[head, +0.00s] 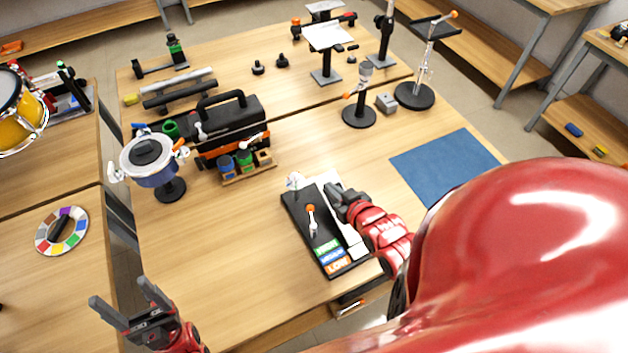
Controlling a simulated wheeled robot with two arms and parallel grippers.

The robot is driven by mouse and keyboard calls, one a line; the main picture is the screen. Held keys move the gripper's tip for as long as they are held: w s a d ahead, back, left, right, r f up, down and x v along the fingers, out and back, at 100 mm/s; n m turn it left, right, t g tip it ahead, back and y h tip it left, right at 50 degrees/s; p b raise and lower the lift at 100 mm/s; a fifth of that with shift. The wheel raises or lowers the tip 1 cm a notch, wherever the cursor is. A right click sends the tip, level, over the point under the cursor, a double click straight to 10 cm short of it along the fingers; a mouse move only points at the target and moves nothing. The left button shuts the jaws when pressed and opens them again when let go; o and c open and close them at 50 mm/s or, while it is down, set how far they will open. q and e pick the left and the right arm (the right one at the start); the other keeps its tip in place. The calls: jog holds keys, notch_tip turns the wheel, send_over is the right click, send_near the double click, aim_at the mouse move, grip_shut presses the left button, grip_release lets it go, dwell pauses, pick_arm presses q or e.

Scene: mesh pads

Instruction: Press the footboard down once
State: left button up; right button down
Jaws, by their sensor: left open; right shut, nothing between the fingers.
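A black board (296,215) lies on the table in front of me. It carries an orange-tipped lever and green, blue and orange labels at its near end. A pale, narrow plate (352,240) lies along its right side, partly hidden by my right gripper; I cannot tell for sure whether this is the footboard. My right gripper (335,190) is shut and empty, over the far part of the pale plate. Contact cannot be made out. My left gripper (121,293) is open and empty at the lower left, away from the board.
A black toolbox (232,122) and a blue pot on a stand (152,172) are at the left. A stand with a round black base (359,117) is beyond the board. A blue mat (445,162) lies right. Bare tabletop is left of the board.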

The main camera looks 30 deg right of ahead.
jog(key=s+f+b+x, duration=0.1)
jog(key=f+b+x, duration=0.1)
jog(key=x, duration=1)
jog(key=shift+f+b, duration=0.25)
jog(key=shift+b, duration=0.6)
jog(key=shift+s, duration=0.15)
